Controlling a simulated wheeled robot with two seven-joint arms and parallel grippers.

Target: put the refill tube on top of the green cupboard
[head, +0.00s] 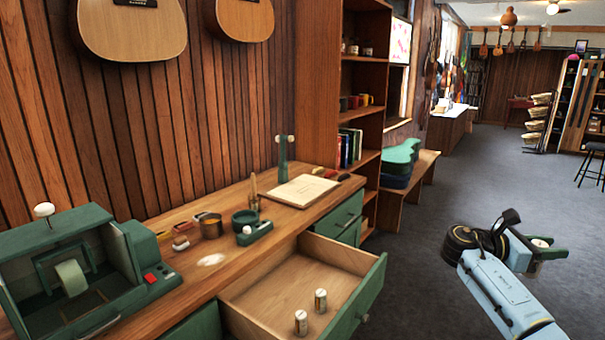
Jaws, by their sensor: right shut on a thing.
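My right gripper (536,249) is at the right, above the floor and away from the bench. It is shut on a small pale thing (541,243), mostly hidden by the dark fingers; I cannot tell whether this is the refill tube. Two small pale cylinders with darker bands, a nearer one (301,322) and a farther one (321,300), stand upright in the open drawer (262,290). The drawer has a green front and belongs to the wooden-topped bench with green fronts. I cannot tell which piece is the green cupboard. My left gripper is not in view.
The pulled-out drawer juts into the room. A bookshelf (340,100) and low wooden bench (412,190) stand behind. Grey floor is open at right.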

